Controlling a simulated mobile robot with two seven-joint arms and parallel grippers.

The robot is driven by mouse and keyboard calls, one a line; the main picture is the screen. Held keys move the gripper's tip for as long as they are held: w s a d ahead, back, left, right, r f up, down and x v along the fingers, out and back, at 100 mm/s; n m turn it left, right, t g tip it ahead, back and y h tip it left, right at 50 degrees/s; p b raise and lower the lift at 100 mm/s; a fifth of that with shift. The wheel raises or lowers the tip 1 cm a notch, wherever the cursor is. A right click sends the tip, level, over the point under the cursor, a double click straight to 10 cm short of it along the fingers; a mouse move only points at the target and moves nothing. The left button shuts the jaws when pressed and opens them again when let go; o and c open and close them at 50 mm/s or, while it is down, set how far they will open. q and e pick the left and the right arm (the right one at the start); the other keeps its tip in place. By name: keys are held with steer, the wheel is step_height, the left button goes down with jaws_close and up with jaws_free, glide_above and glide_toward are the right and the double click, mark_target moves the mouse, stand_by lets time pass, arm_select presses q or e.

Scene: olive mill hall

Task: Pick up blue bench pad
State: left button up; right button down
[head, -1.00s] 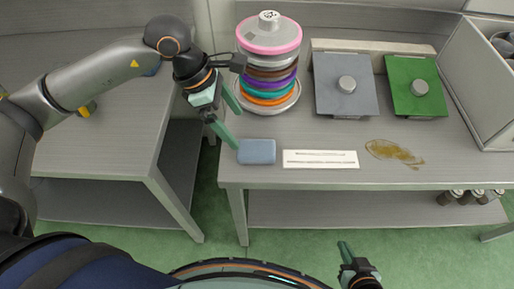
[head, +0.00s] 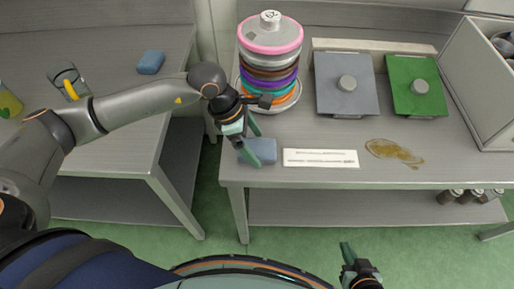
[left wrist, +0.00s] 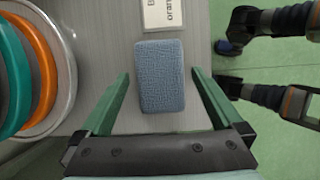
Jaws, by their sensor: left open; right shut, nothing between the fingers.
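A blue bench pad (head: 266,151) lies flat near the front left corner of the right bench. In the left wrist view the pad (left wrist: 160,76) is centred ahead of the fingers, with its near end reaching between the fingertips. My left gripper (head: 258,147) is open over the pad and hides part of it in the head view. One green finger is on each side of the pad, apart from it. My right gripper (head: 345,249) is shut and empty, low in front of the bench. A second blue pad (head: 151,62) lies on the left bench.
A stack of coloured discs (head: 269,62) on a round plate stands just behind the pad. A white label strip (head: 320,158) lies right of it, then a brown spill (head: 393,151). Grey (head: 344,100) and green (head: 414,100) plates with knobs lie behind.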

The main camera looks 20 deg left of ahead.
mark_target(264, 147)
arm_select(q)
steer(key=shift+f+b, duration=0.2)
steer(key=shift+b, duration=0.2)
stand_by(0.3)
steer(key=c, duration=1.2)
steer(key=shift+r, duration=0.1)
steer(key=shift+c, duration=0.2)
steer(key=shift+r+p, duration=0.35)
steer(key=shift+p, duration=0.3)
step_height(264, 147, up, 3)
steer(key=shift+r, duration=0.1)
steer(key=s+d+r+b, duration=0.1)
steer(key=s+d+r, duration=0.8)
steer(key=d, duration=0.1)
steer(key=shift+s+r, duration=0.2)
steer(key=shift+s, duration=0.15)
